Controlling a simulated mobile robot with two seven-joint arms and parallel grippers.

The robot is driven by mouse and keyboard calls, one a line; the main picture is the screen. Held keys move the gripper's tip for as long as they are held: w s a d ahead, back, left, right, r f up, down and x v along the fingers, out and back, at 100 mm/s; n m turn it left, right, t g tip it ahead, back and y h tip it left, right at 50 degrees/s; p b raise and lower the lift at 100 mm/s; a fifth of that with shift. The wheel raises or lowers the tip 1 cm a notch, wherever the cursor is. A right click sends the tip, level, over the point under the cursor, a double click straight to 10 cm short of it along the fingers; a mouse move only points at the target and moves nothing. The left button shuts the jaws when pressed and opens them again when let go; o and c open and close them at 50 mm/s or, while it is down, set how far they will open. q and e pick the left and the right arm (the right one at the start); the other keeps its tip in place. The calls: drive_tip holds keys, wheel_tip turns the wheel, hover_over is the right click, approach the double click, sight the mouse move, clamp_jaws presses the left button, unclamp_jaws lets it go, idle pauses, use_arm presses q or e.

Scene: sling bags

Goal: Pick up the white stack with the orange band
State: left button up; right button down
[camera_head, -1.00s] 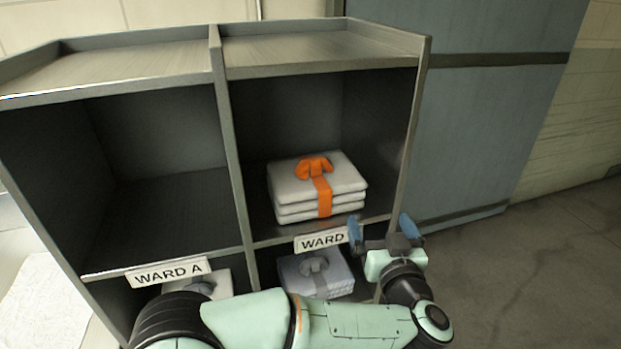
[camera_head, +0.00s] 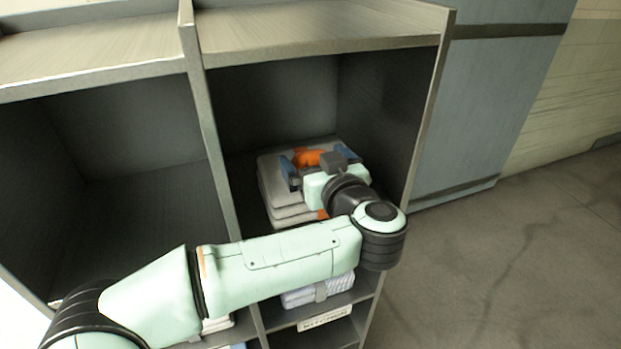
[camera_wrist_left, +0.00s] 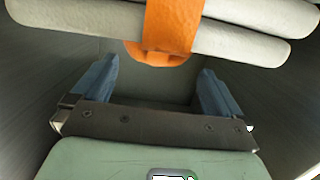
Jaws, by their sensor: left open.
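The white stack (camera_head: 270,190) lies in the upper right compartment of the shelf unit, with an orange band and bow (camera_head: 307,157) on it. My left gripper (camera_head: 318,164) is open in that compartment, over the near side of the stack, and its arm hides part of it. In the left wrist view the stack (camera_wrist_left: 80,28) crosses the top, and the orange band (camera_wrist_left: 170,22) hangs down its middle. The bow's loop shows between and just beyond the open blue fingertips (camera_wrist_left: 156,76). Nothing is held. I cannot tell whether the fingers touch the stack. My right gripper is not in view.
The shelf unit's middle divider (camera_head: 215,150) stands left of the stack, and its right wall (camera_head: 428,110) is close to my gripper. A striped folded stack (camera_head: 318,291) lies in the compartment below. The upper left compartment (camera_head: 150,210) is empty.

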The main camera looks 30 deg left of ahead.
sight(308, 150)
use_arm(q)
drive_tip(key=x, duration=0.5)
drive_tip(key=shift+w+a+f, duration=0.1)
drive_tip(key=shift+w+f, duration=0.15)
drive_tip(key=shift+w, duration=0.2)
clamp_jaws()
drive_tip(key=shift+r, duration=0.1)
